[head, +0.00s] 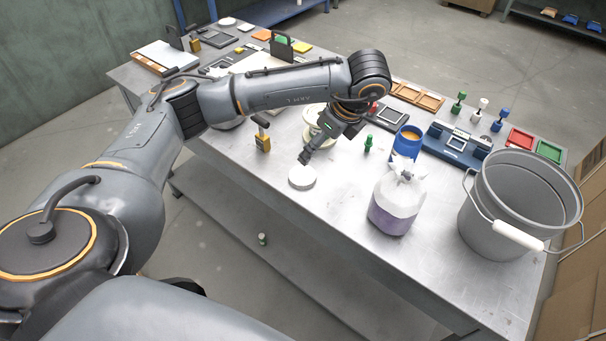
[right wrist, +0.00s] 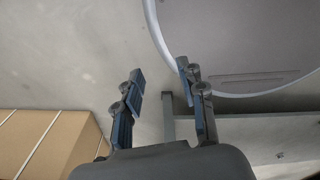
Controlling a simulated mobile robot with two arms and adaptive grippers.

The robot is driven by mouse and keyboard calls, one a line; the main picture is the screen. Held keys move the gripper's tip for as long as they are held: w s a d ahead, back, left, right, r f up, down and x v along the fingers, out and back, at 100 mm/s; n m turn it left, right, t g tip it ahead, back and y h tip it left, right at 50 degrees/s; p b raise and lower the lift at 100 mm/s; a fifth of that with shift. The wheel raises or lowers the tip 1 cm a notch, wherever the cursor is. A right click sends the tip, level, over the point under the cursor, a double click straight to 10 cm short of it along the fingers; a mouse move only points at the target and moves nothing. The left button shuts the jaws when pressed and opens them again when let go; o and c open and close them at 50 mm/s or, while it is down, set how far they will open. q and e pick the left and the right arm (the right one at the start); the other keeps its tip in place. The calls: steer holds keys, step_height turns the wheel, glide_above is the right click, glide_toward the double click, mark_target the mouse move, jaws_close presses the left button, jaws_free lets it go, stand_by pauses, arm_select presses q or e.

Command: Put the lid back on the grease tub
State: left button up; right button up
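A blue tub (head: 407,143) stands open on the table, with an orange-yellow filling showing at its top; it looks like the grease tub. A round white disc (head: 302,177), seemingly the lid, lies flat on the table to the left of the tub. My left gripper (head: 304,158) points down just above the disc's far edge. Its fingers overlap in this view, so I cannot tell their opening or whether they touch the disc. My right gripper (right wrist: 160,71) shows in the right wrist view with its fingers apart and nothing between them, above the floor.
A clear bag with purple contents (head: 395,205) stands in front of the tub. A grey bucket (head: 490,225) stands at the right. A cream cylinder (head: 312,117) is partly hidden behind my left gripper. A cardboard box (right wrist: 50,145) shows in the right wrist view. The table's front middle is clear.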

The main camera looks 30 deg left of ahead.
arm_select(q)
steer(key=p, duration=0.1)
glide_toward(303, 175)
steer(key=shift+a+f, duration=0.85)
steer(key=shift+a, duration=0.05)
steer(key=shift+a+f, duration=0.1)
steer(key=shift+f, duration=0.3)
steer(key=shift+f+p, duration=0.15)
steer(key=shift+p, duration=0.15)
steer(key=x, duration=0.1)
steer(key=p+x, duration=0.1)
steer(key=x, duration=0.2)
steer(key=shift+f+p, duration=0.35)
steer(key=shift+f, duration=0.15)
arm_select(e)
steer(key=w+r, duration=0.2)
steer(key=r, duration=0.1)
steer(key=shift+w+d+r, duration=0.15)
steer(key=shift+w, duration=0.15)
arm_select(q)
steer(key=shift+d, duration=0.25)
steer(key=c, duration=0.9)
